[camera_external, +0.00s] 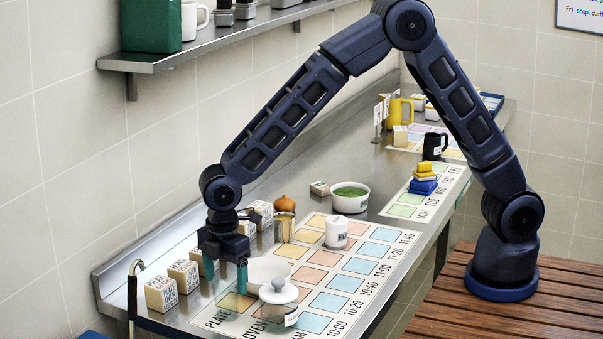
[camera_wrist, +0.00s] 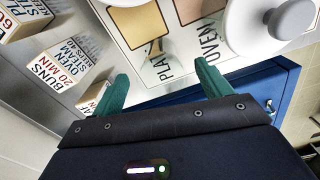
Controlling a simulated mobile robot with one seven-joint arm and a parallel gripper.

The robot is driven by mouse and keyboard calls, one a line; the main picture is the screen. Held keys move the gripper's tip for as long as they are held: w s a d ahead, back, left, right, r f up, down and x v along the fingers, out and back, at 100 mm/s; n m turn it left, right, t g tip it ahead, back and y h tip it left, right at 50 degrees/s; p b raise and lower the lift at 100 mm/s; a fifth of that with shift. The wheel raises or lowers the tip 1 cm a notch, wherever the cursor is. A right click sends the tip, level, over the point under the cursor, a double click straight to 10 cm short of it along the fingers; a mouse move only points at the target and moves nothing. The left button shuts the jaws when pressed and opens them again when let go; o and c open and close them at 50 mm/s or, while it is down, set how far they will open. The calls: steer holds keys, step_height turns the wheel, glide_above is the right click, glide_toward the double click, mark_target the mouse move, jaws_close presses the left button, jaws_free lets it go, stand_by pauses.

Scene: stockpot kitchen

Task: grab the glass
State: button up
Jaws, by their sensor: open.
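My gripper (camera_external: 225,272) is open and points down over the near-left part of the mat, left of and apart from that cylinder. In the wrist view my gripper (camera_wrist: 162,73) has its two green fingers spread, with nothing held between them. A white round lid with a grey knob (camera_external: 278,291) is just right of the fingers; it also shows in the wrist view (camera_wrist: 262,28).
A white bowl (camera_external: 266,270) sits behind the lid, close to the fingers. Several labelled blocks (camera_external: 161,293) line the wall side. A white labelled pot (camera_external: 336,233) stands on the mat (camera_external: 372,285). A bowl of green food (camera_external: 350,200) is farther back. A shelf (camera_external: 160,62) overhangs.

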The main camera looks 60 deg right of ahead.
mark_target(226, 292)
steer(key=f, duration=0.4)
steer(key=shift+a+f, duration=0.1)
steer(key=shift+a, duration=0.1)
steer(key=c, duration=1.1)
steer(key=shift+c, duration=0.2)
